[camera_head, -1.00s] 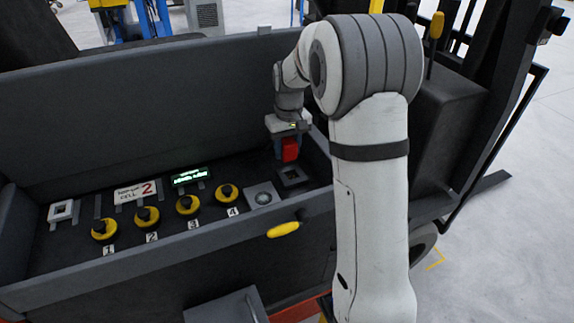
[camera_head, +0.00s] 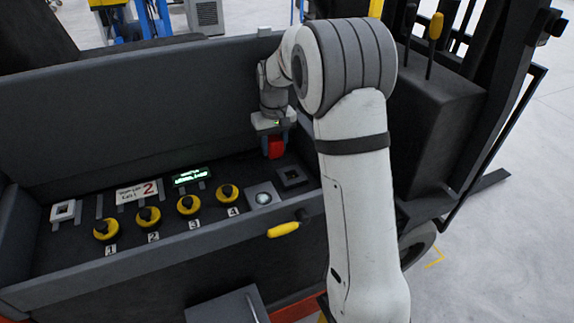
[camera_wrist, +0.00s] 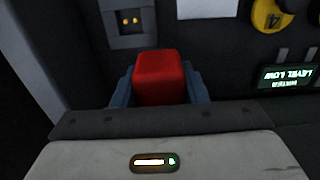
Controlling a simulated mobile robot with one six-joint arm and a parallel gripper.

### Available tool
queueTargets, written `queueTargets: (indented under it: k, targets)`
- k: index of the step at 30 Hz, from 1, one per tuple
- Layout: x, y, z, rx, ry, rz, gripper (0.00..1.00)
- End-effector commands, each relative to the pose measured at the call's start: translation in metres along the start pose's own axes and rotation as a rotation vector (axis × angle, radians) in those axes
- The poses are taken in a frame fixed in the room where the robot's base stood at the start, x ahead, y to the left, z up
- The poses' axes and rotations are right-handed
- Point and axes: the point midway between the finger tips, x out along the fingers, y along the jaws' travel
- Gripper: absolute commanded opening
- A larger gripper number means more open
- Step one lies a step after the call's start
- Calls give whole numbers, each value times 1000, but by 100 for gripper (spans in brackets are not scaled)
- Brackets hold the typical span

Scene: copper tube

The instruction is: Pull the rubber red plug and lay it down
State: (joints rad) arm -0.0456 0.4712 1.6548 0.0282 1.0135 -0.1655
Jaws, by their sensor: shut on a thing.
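The red rubber plug (camera_head: 276,148) is held in my gripper (camera_head: 272,148) above the dark panel at the right end of the bin. In the wrist view the plug (camera_wrist: 161,78) sits between the two blue-grey fingers, which are shut on it. A square grey socket frame (camera_head: 292,176) with a dark opening lies on the panel, to the right of and below the plug. In the wrist view this socket (camera_wrist: 126,38) shows two small yellow lights inside. The plug is apart from the socket.
Several yellow-black knobs (camera_head: 188,205), numbered, stand in a row left of a grey plate with a round button (camera_head: 263,198). Behind them are a green-lit display (camera_head: 191,175) and a white sign (camera_head: 136,191). A white square frame (camera_head: 63,212) is at far left. Bin walls (camera_head: 150,112) surround the panel.

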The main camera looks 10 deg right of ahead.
Motion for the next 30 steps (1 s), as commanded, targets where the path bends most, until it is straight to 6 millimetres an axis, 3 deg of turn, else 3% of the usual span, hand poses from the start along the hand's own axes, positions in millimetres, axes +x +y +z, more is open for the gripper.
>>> queueTargets:
  k: [30]
  targets:
    - [-1, -27, -27, -1, 2, 0, 3]
